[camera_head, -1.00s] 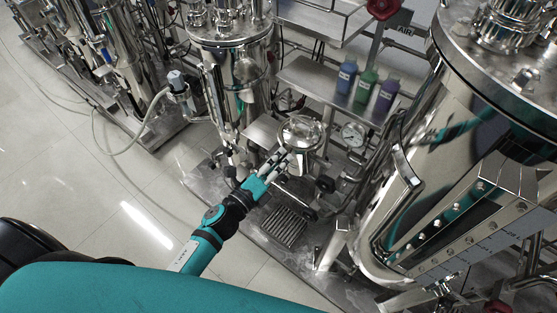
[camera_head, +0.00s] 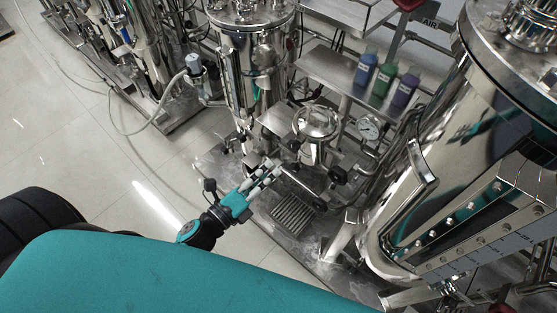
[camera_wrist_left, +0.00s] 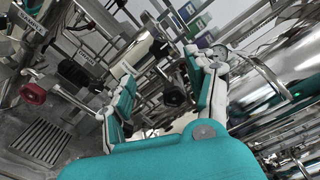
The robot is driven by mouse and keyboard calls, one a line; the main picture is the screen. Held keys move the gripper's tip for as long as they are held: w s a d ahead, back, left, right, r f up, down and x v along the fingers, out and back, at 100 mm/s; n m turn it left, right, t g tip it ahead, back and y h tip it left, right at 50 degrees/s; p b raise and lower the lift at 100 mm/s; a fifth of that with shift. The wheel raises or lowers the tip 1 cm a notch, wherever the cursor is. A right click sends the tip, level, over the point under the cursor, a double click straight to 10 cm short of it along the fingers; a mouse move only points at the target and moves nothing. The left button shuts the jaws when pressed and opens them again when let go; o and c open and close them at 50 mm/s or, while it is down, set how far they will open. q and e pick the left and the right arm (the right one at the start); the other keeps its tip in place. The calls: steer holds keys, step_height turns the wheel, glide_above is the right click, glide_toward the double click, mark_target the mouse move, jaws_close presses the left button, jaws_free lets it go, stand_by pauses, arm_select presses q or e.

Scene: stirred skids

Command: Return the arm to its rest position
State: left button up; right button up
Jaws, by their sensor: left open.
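My left arm comes in from the lower left in the head view, and its teal left gripper (camera_head: 268,176) is open and empty. Its pale fingers point up and right, below the small steel vessel with the domed lid (camera_head: 316,122). A gap shows between the fingers and the vessel. In the left wrist view the left gripper (camera_wrist_left: 165,80) has its two fingers spread apart with nothing between them. My right gripper is in neither view.
A large steel tank (camera_head: 455,170) fills the right. Another tank (camera_head: 250,65) stands behind the gripper. Blue, green and purple bottles (camera_head: 381,82) stand on a steel shelf. A drain grate (camera_head: 293,215) lies on the skid base. Open tiled floor (camera_head: 90,170) is at the left.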

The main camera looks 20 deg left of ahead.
arm_select(q)
steer(key=shift+v, duration=0.9)
